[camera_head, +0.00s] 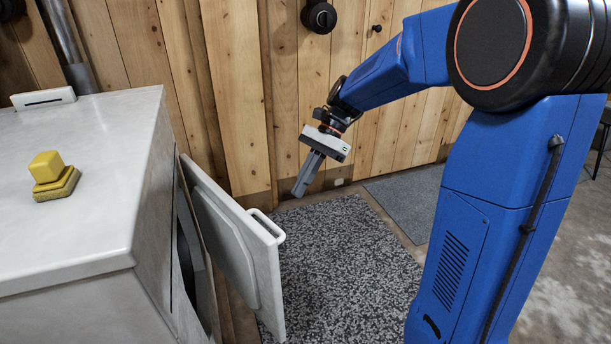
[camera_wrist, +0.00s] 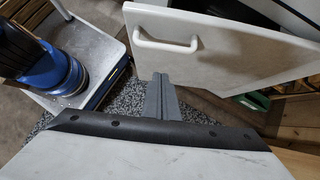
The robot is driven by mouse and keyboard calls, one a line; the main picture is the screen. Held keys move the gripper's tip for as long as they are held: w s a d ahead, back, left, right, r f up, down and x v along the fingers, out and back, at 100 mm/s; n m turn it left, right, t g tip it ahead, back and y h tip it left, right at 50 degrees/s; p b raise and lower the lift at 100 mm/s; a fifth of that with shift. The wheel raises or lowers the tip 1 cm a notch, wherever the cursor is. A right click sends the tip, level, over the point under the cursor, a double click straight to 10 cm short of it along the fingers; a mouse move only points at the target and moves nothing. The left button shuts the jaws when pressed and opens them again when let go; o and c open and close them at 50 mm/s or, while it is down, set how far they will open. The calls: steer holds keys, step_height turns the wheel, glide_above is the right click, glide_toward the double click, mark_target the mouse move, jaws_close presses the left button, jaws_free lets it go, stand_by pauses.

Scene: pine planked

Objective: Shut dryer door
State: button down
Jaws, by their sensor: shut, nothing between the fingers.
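The dryer (camera_head: 75,185) is a white box at the left of the head view. Its door (camera_head: 228,235) stands partly open, swung out to the right, with a dark opening (camera_head: 187,245) behind it. A white bar handle (camera_head: 267,226) is on the door's outer face. My gripper (camera_head: 300,192) is shut and empty, pointing down, to the right of and beyond the door. In the wrist view the door (camera_wrist: 235,50) and its handle (camera_wrist: 166,43) lie ahead of the shut fingers (camera_wrist: 162,85). I cannot tell whether the fingertips touch the door.
A yellow sponge-like object (camera_head: 55,190) sits on the dryer top. A speckled grey mat (camera_head: 345,265) covers the floor by the door, with a second grey mat (camera_head: 405,200) behind. A plank wall (camera_head: 225,100) closes the back. A green item (camera_wrist: 252,101) shows below the door.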

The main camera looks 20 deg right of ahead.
steer(key=s+a+f, duration=0.3)
steer(key=a+f, duration=0.1)
steer(key=a, duration=0.2)
steer(key=shift+f, duration=0.25)
steer(key=shift+a, duration=0.2)
steer(key=s+a+m+t, duration=0.1)
steer(key=s+a, duration=0.3)
steer(key=a, duration=0.3)
steer(key=s+a+m, duration=0.2)
steer(key=s+a, duration=0.1)
steer(key=a, duration=0.5)
steer(key=shift+s+a+t+y, duration=0.25)
steer(key=shift+s+t+y, duration=0.1)
steer(key=shift+t+y, duration=0.05)
steer(key=shift+r, duration=0.1)
